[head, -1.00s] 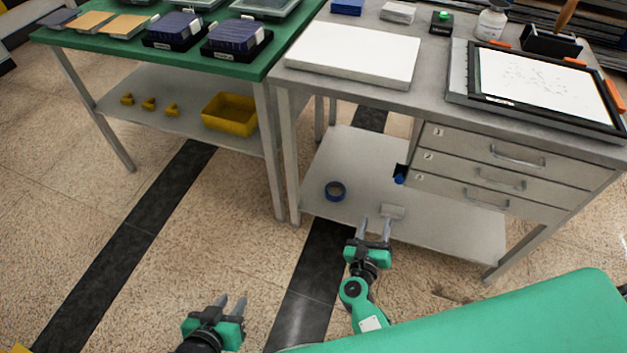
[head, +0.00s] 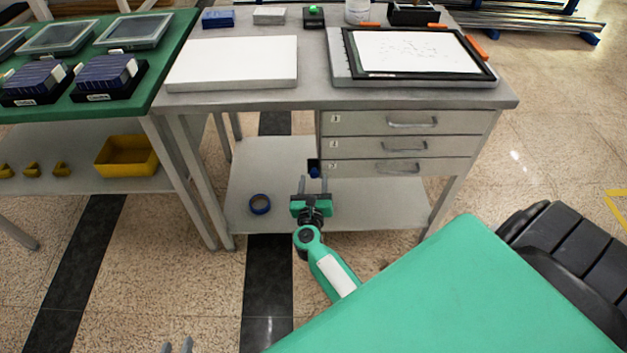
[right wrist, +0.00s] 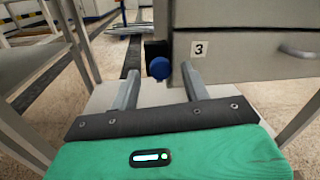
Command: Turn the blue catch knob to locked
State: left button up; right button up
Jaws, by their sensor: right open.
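The blue catch knob (head: 314,172) sits on a dark block at the left end of the drawer unit, beside the bottom drawer (head: 375,167). In the right wrist view the round knob (right wrist: 160,68) shows just left of the drawer marked 3 (right wrist: 245,55). My right gripper (head: 313,184) is open and empty, below the bench top and close in front of the knob. In the right wrist view the knob appears between its fingertips (right wrist: 161,77); I cannot tell whether they touch it. Only the fingertips of my left gripper (head: 177,346) show at the bottom edge, apart and empty.
The grey bench (head: 420,97) carries a white slab (head: 232,63) and a framed sheet (head: 415,52). A green table (head: 172,75) stands to the left.

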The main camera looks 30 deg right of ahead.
jog(key=shift+w+d, duration=0.3)
jog(key=shift+w, duration=0.1)
jog(key=c, duration=1)
